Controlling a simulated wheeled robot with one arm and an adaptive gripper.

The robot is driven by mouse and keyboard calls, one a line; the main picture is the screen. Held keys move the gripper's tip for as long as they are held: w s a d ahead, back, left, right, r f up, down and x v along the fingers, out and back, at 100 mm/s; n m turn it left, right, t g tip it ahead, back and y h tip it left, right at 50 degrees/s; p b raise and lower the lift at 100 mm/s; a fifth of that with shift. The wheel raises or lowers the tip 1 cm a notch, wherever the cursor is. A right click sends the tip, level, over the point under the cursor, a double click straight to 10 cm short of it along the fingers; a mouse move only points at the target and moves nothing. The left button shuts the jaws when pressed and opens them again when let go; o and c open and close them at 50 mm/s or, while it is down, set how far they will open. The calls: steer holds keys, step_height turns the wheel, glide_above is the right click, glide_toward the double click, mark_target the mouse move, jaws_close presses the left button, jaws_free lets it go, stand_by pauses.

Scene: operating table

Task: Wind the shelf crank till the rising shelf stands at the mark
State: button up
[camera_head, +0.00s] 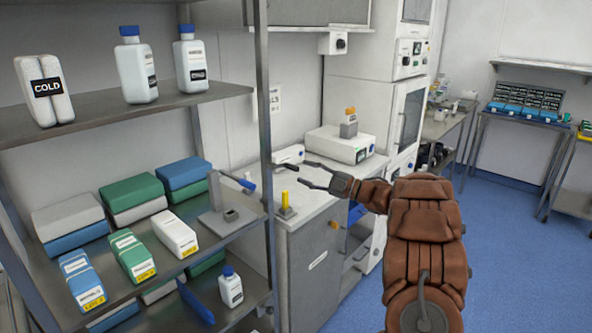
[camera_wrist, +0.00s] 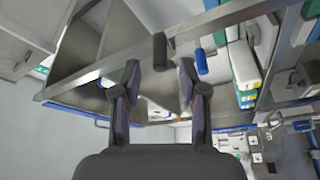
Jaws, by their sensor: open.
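A grey upright fixture (camera_head: 215,192) with a blue-handled lever (camera_head: 240,182) stands at the right end of the middle shelf; it looks like the crank. In the wrist view a blue grip (camera_wrist: 201,62) shows beyond the right fingertip, beside a dark upright piece (camera_wrist: 160,52). My gripper (camera_head: 305,173) is open and empty, right of the lever and apart from it in the head view. Its two spread fingers also show in the wrist view (camera_wrist: 159,68). I cannot make out which part is the rising shelf, nor a clear height mark.
A metal rack post (camera_head: 264,120) stands between the crank and my gripper in the head view. A yellow peg on a block (camera_head: 285,203) is on the white counter (camera_head: 325,195) below my gripper. Boxes, including a white one (camera_head: 175,234), fill the shelf. Blue floor (camera_head: 510,250) is clear at right.

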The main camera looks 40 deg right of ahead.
steer(key=v, duration=0.6)
steer(key=shift+s+d, duration=0.25)
steer(key=shift+s, duration=0.05)
steer(key=shift+f, duration=0.1)
